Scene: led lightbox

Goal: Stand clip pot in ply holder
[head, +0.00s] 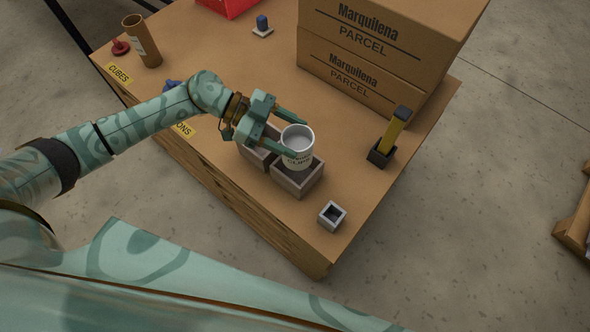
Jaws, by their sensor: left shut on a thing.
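The clip pot (298,156) is a white, open-topped cup with dark lettering on its side. My left gripper (291,134) is shut on it, with one finger on its near side and one behind it. The pot looks upright. The ply holder (299,186) is a greyish wooden box with two parts, near the table's front edge. The pot is over the right part; I cannot tell whether its base is inside or just above. The left part is partly hidden by the gripper. My right gripper is not in view.
Stacked parcel boxes (366,55) stand at the back right. A black stand with a yellow upright piece (391,134) is to the right. A small grey square cup (332,215) sits in front of it. A brown tube (142,42) stands at the far left. The table's centre is clear.

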